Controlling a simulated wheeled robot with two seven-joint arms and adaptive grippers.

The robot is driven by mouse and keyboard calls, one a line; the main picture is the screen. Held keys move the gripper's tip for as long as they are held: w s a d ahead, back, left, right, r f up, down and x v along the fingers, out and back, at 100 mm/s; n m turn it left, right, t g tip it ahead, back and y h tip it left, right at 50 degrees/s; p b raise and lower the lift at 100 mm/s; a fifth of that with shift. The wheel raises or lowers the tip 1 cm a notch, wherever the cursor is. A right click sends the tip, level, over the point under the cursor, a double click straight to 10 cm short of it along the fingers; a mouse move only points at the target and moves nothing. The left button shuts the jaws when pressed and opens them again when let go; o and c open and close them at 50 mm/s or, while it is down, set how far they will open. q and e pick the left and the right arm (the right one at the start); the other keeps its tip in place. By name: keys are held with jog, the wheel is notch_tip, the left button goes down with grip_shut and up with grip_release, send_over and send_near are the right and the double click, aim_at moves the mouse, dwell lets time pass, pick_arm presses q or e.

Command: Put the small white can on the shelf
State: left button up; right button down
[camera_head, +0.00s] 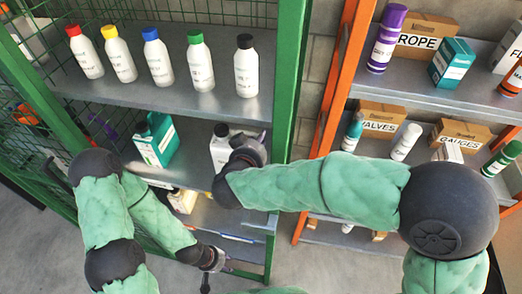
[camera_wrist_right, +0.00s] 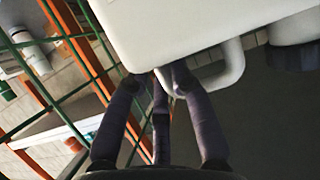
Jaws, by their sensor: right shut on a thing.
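The small white can (camera_head: 220,148) with a black cap is at the right end of the green-framed rack's middle level, partly hidden by my right gripper (camera_head: 248,150). In the right wrist view, the white can (camera_wrist_right: 200,35) fills the upper part, and the fingers of my right gripper (camera_wrist_right: 165,85) are closed around its white handle (camera_wrist_right: 232,68). I cannot tell whether the can touches the shelf board. My left gripper (camera_head: 206,283) hangs low in front of the rack, apart from the can; its fingers are too small to read.
The green rack's upper shelf (camera_head: 130,92) holds several white bottles with coloured caps. An orange rack (camera_head: 335,85) with boxes and bottles stands farther right.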

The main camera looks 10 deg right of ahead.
jog(key=shift+w+d+f+b, duration=0.2)
jog(key=shift+w+d+f, duration=0.05)
jog(key=shift+w+f, duration=0.3)
jog(key=shift+w+d+f+b, duration=0.2)
jog(key=shift+w+f, duration=0.25)
jog(key=shift+f, duration=0.1)
jog(key=f+b, duration=0.1)
jog(key=f, duration=0.2)
jog(key=shift+w+f, duration=0.2)
jog(key=shift+d+f, duration=0.1)
jog(key=shift+f, duration=0.1)
jog(key=c, duration=1.1)
grip_release()
jog(key=shift+s+f, duration=0.1)
jog(key=shift+f, duration=0.05)
